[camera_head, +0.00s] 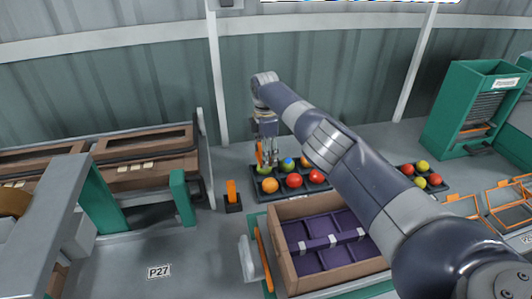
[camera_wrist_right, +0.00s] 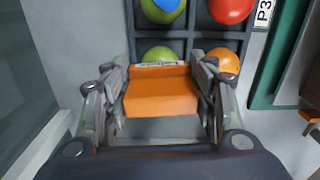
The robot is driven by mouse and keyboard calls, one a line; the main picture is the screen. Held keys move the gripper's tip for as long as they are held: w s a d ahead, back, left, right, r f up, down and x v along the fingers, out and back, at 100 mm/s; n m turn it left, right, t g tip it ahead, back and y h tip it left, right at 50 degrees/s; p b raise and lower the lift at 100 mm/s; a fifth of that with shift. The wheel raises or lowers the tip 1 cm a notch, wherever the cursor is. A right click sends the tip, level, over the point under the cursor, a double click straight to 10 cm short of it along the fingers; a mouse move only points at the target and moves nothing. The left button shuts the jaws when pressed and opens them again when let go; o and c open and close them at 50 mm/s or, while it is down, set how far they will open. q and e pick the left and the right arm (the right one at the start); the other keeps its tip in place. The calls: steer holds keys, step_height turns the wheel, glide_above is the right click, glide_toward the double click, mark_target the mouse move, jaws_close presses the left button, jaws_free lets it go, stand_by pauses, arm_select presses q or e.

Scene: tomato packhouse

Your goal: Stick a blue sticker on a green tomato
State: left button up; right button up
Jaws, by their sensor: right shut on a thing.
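My right gripper (camera_head: 265,143) is shut on an orange block-shaped tool (camera_wrist_right: 160,97), which also shows as an orange strip in the head view (camera_head: 260,155). The tool's far end has a pale strip with dark marks. A green tomato (camera_wrist_right: 158,54) sits in a tray cell just beyond that end; I cannot tell whether they touch. It shows partly below the gripper in the head view (camera_head: 263,171). Another green tomato (camera_wrist_right: 161,10) with a blue patch on top sits one cell away, also seen in the head view (camera_head: 289,164). My left gripper is not in view.
The dark tray (camera_head: 262,197) also holds red and orange tomatoes. An orange tool in a black holder (camera_head: 233,207) stands left of it. A brown crate with purple dividers (camera_head: 283,255) is in front. Another tomato tray (camera_head: 442,187) and a green rack (camera_head: 455,110) are at right.

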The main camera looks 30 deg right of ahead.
steer(key=shift+f+b, duration=0.5)
steer(key=shift+f, duration=0.05)
stand_by(1.7)
step_height(320, 180, up, 7)
steer(key=p, duration=0.6)
stand_by(0.3)
stand_by(0.4)
